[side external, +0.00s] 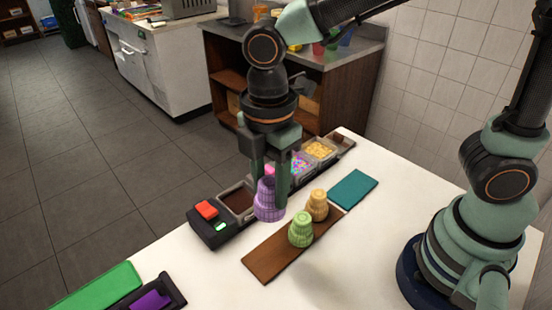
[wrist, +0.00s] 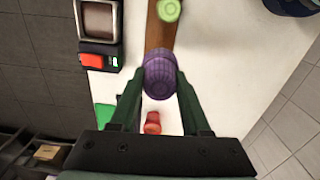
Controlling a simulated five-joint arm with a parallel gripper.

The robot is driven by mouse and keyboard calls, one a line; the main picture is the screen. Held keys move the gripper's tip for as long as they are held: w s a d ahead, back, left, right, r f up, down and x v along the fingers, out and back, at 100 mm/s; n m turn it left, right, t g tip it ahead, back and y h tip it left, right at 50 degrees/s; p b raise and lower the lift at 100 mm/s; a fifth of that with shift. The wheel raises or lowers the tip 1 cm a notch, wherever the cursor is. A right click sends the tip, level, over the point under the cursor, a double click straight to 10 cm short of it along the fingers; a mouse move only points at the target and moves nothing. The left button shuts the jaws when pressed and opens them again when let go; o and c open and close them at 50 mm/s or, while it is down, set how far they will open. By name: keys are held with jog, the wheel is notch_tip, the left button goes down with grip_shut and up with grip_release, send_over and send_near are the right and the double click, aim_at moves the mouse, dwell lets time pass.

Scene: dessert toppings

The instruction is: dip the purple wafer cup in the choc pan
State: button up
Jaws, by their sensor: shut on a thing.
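The purple wafer cup (side external: 268,203) is a ribbed, stepped cup. My gripper (side external: 268,184) is shut on it from above, and the cup looks upright. In the wrist view the purple wafer cup (wrist: 158,74) sits between the two fingertips of my gripper (wrist: 160,86). The choc pan (side external: 237,203), with dark brown inside, is just left of the cup in the side view. The choc pan (wrist: 98,19) is at the upper left of the wrist view, apart from the cup. The cup's height above the table is hard to tell.
A brown board (side external: 265,258) holds a green cup (side external: 301,230) and a tan cup (side external: 317,205). A black box with a red button (side external: 206,210) adjoins the choc pan. Topping pans (side external: 320,150) run behind. A teal mat (side external: 353,189) lies right.

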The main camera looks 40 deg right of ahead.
aim_at(266, 180)
notch_tip(266, 180, up, 5)
jog(key=shift+f, duration=0.2)
jog(key=shift+w+r, duration=0.1)
jog(key=shift+r, duration=0.15)
jog(key=shift+w, duration=0.3)
jog(key=shift+w+d+f, duration=0.6)
jog(key=shift+w+f, duration=1.6)
jog(key=shift+f, duration=0.5)
jog(key=shift+w+d+f, duration=0.55)
jog(key=shift+w+f, duration=1.65)
jog(key=shift+f, duration=0.45)
jog(key=shift+w+d+f, duration=0.6)
jog(key=shift+w+f, duration=1.6)
jog(key=shift+f, duration=0.5)
jog(key=shift+f, duration=0.35)
jog(key=shift+f, duration=0.3)
jog(key=shift+f, duration=0.45)
